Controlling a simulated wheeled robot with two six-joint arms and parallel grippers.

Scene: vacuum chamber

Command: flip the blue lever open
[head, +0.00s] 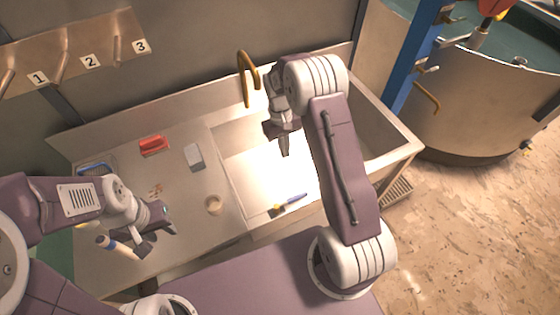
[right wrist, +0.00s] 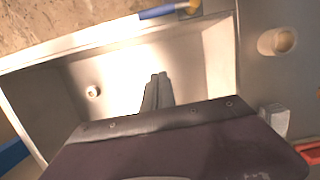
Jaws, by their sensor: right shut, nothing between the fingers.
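The blue lever (head: 292,199) lies along the front rim of the sink, with a brass-coloured piece at its left end in the head view. In the right wrist view the blue lever (right wrist: 163,11) is at the top edge, its brass piece at its right. My right gripper (head: 285,152) is shut and empty, pointing down over the sink basin, behind and apart from the lever. Its closed fingers (right wrist: 158,80) show against the bright basin. My left gripper (head: 160,226) hangs over the left counter; its finger opening is unclear.
The sink (head: 240,170) has a curved brass faucet (head: 247,78) at the back. A red object (head: 154,145), a grey block (head: 194,156) and a round cup (head: 213,205) stand on the counter. A large round tank (head: 490,100) stands right.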

